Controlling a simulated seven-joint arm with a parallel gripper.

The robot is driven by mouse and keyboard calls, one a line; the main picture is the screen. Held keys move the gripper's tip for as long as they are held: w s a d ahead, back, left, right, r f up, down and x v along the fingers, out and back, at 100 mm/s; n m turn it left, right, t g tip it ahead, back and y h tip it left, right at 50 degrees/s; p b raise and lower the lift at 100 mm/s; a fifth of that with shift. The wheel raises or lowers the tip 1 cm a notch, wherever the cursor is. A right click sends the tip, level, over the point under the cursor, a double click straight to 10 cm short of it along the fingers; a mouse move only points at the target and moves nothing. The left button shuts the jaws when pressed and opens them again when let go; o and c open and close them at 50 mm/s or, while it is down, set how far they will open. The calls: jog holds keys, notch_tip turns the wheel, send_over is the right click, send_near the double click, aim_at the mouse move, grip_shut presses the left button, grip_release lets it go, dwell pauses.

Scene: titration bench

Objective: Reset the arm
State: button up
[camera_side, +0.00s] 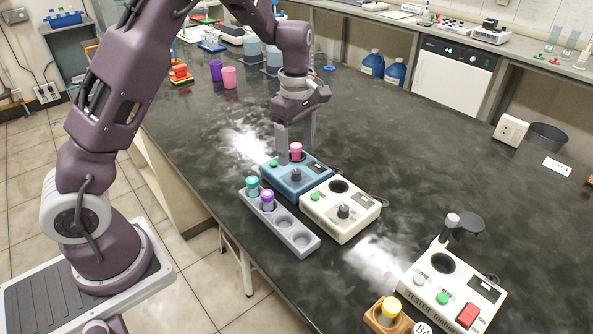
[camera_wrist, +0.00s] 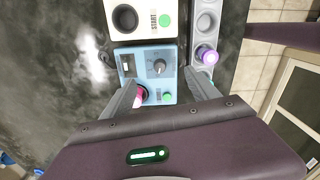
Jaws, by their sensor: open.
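My gripper (camera_side: 295,143) points down over the blue device, fingers spread. In the wrist view my gripper (camera_wrist: 160,82) also shows its two fingers wide apart, with nothing held between them. A pink-capped vial (camera_side: 296,151) stands in the well of the blue device (camera_side: 283,187), between or just behind the fingers as seen from the side. In the wrist view the pink vial (camera_wrist: 139,96) is close to the left finger and partly hidden by it; I cannot tell whether they touch.
A white device (camera_side: 352,226) stands right of the blue one. A grey rack (camera_side: 303,240) holds teal and purple vials in front.

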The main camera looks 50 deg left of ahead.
jog(key=shift+r, duration=0.35)
jog(key=shift+s+d+r, duration=0.1)
jog(key=shift+r, duration=0.2)
jog(key=s+d+r+m+t+h, duration=0.1)
jog(key=s+d+r+m+t, duration=0.15)
jog(key=s+r+m, duration=0.35)
jog(key=s+d+r+m+t+h, duration=0.1)
jog(key=s+d+r+m, duration=0.35)
jog(key=s+r, duration=0.35)
jog(key=s+m+t+y, duration=0.2)
jog(key=s+m, duration=0.7)
jog(key=s, duration=0.4)
jog(key=shift+d, duration=0.4)
